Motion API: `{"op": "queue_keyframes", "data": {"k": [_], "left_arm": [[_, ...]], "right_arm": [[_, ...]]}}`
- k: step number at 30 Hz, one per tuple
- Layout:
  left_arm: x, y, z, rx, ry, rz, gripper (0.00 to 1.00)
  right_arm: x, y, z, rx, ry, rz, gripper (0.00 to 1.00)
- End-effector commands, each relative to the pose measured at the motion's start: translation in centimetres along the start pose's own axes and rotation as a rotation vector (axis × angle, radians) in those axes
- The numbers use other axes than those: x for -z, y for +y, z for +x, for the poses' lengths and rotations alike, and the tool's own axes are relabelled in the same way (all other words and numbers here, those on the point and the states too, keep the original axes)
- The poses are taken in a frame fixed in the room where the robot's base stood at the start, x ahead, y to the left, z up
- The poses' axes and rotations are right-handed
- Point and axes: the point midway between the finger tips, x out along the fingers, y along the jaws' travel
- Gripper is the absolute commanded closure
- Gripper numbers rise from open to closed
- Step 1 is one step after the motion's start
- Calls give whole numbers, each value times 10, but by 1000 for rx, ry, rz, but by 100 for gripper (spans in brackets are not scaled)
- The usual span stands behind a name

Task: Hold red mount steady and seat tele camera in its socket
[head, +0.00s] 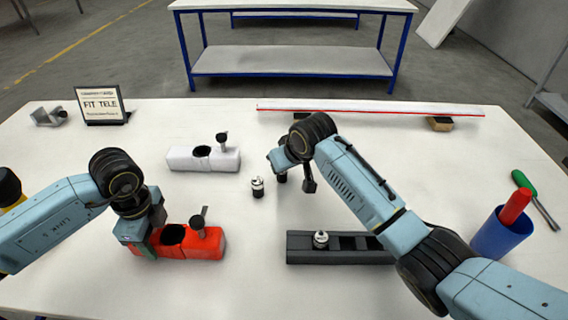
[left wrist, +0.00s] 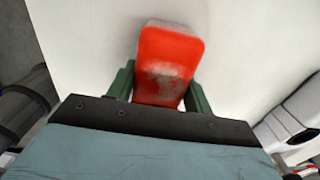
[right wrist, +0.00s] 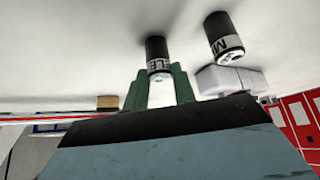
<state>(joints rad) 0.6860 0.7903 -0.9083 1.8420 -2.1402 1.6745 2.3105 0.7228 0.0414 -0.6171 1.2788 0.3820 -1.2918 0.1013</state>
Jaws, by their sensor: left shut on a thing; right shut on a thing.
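The red mount (head: 208,246) lies on the near left part of the white table, with a dark round socket in its top and a small black upright post. My left gripper (head: 146,245) is shut on its left end; the left wrist view shows the red end (left wrist: 166,62) between green fingers. My right gripper (head: 281,172) is shut on a small black cylinder, the tele camera (right wrist: 156,52), whose white band reads "ELE" in the right wrist view. In the head view the tele camera is mostly hidden by the right arm, well to the right of the red mount.
Another small camera (head: 257,187) stands left of my right gripper. A white mount (head: 203,158) lies behind the red one. A dark tray (head: 300,256) holds one camera (head: 321,240). A "FIT TELE" sign (head: 101,105), a blue cup (head: 497,238) and a green screwdriver (head: 531,192) stand or lie around.

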Motion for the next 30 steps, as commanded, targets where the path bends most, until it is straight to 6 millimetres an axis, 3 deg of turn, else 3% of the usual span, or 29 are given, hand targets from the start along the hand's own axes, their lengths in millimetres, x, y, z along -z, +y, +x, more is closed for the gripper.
{"op": "queue_keyframes", "data": {"k": [1, 2, 6, 19, 23, 30], "left_arm": [[0, 0, 0, 0, 0, 0, 66], [0, 0, 0, 0, 0, 0, 66], [0, 0, 0, 0, 0, 0, 66], [0, 0, 0, 0, 0, 0, 66], [0, 0, 0, 0, 0, 0, 66], [0, 0, 0, 0, 0, 0, 66]], "right_arm": [[-1, 0, 2, 0, -1, 0, 98], [-1, 0, 2, 0, -1, 0, 71], [-1, 0, 2, 0, -1, 0, 53], [1, 0, -6, 1, 1, 0, 52], [1, 0, -23, 0, 2, 0, 52], [1, 0, -69, 0, 4, -1, 52]]}}
